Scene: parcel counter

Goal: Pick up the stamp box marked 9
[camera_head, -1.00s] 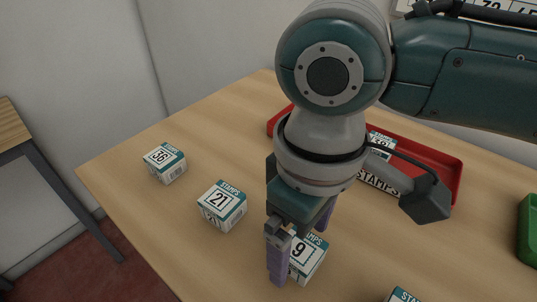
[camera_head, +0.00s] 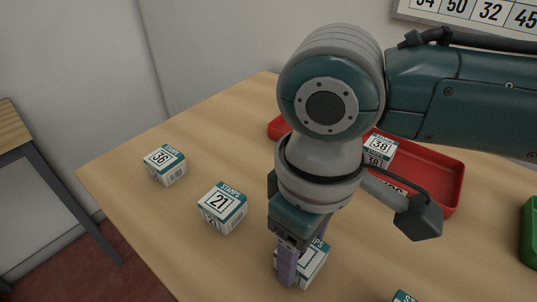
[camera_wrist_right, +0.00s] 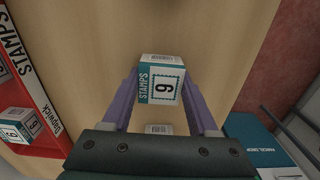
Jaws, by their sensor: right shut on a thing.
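The stamp box marked 9 (camera_head: 315,264) is a small white and teal carton at the front of the wooden table. My right gripper (camera_head: 303,259) comes down over it from above, with its purple fingers on either side, shut on the box. The gripper partly hides the box's top in the head view. In the right wrist view the box (camera_wrist_right: 163,84) sits between the two fingers with its number and teal STAMPS band showing. Whether it is clear of the table I cannot tell. My left gripper is not in view.
Boxes marked 21 (camera_head: 222,208) and 36 (camera_head: 165,165) stand to the left. A red tray (camera_head: 440,166) behind my arm holds a box marked 38 (camera_head: 379,150). Another box (camera_head: 403,296) shows at the bottom edge, and a green container (camera_head: 530,235) at the right.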

